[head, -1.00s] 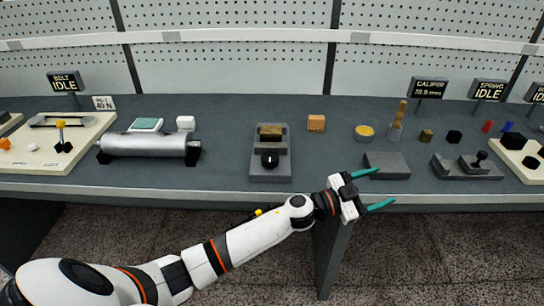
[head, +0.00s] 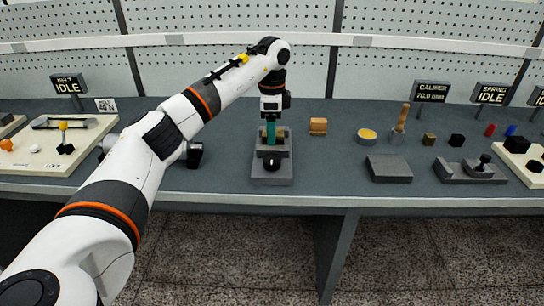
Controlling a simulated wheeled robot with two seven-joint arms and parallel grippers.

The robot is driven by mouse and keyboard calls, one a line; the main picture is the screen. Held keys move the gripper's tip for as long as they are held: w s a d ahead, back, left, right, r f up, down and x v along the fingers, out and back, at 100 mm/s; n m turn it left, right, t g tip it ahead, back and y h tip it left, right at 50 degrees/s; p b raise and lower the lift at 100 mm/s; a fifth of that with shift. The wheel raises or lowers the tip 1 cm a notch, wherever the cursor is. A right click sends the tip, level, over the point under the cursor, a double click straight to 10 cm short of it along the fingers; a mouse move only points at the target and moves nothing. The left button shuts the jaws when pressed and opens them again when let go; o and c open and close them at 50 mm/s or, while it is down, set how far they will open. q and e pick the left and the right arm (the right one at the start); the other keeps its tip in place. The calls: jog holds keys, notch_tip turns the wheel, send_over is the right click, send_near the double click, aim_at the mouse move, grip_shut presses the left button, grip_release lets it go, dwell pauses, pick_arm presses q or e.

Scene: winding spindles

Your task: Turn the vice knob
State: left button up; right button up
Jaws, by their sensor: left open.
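The vice (head: 271,180) is a grey block on the bench, a little left of centre, with a black knob (head: 271,162) on its front part. My left gripper (head: 271,138) points down over the rear part of the vice, just behind the knob as seen here. Its teal fingers are open, though seen almost edge-on. The gripper hides most of the brown block in the vice jaws. Whether the fingers touch the block or the vice cannot be told. My right gripper is not in view.
An orange-brown block (head: 318,126), a yellow-topped round dish (head: 367,135) and a grey slab (head: 389,168) lie right of the vice. My left arm covers much of the grey cylinder at left. The bench front right of the vice is partly clear.

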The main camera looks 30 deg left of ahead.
aim_at(272, 159)
pick_arm(q)
notch_tip(272, 159, down, 10)
jog(key=shift+p, duration=0.6)
jog(key=c, duration=1)
